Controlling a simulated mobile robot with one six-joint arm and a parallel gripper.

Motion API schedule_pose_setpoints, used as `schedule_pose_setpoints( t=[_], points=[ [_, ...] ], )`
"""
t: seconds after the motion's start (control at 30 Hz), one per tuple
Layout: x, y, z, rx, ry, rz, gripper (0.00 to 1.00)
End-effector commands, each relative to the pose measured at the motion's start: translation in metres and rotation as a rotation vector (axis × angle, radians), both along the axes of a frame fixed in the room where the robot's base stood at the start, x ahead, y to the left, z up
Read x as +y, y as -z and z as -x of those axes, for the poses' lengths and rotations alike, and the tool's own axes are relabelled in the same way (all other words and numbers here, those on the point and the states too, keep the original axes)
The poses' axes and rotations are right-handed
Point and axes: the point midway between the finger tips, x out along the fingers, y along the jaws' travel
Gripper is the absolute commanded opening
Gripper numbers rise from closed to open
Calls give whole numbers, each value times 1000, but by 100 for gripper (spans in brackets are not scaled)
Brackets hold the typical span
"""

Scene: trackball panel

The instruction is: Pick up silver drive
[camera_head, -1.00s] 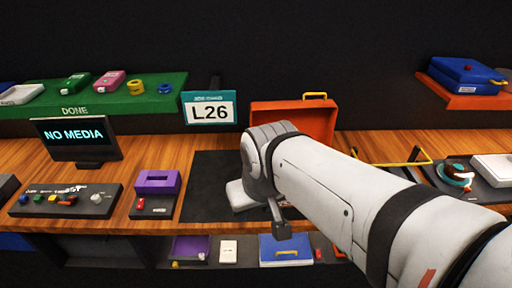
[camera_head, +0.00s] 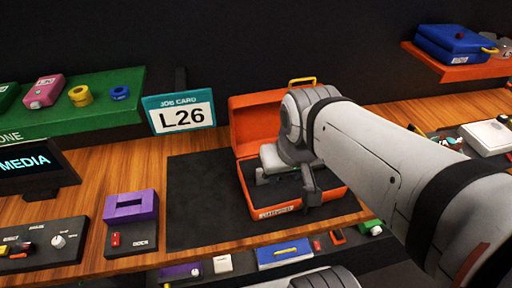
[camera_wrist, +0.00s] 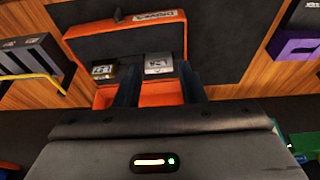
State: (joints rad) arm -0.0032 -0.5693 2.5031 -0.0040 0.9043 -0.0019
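The silver drive (camera_wrist: 158,64), with a dark-lettered label, lies inside the orange box in the wrist view. A darker drive (camera_wrist: 103,72) with a pale label lies beside it to the left. The open orange box (camera_head: 270,207) stands on the dark mat in the head view, lid raised at the back. Its "DRIVES" label shows in the wrist view. My gripper (camera_wrist: 160,84) is open, its two dark fingers apart above the box, with the silver drive visible beyond and between them. In the head view my wrist hides much of the box inside and the drives.
A purple-topped dock (camera_head: 131,208) and a knob panel (camera_head: 40,245) stand left of the mat (camera_head: 200,205). The L26 job card (camera_head: 181,115) stands behind. A green shelf (camera_head: 110,112) is at upper left. A blue case (camera_head: 455,43) sits on the right shelf. The mat's left part is clear.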

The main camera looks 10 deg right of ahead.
Motion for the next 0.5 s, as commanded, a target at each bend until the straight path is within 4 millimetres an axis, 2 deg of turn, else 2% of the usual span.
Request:
schedule_pose_setpoints(
  t=[0.03, 0.17, 0.27, 0.33, 0.5],
  points=[
    [0, 0, 0, 0, 0, 0, 36],
    [0, 3, -4, 9, -2, 1, 47],
    [-3, 10, -18, 39, -4, 1, 55],
    [-9, 19, -34, 72, -3, 2, 61],
    [-9, 48, -84, 172, -22, 4, 75]
  ],
)
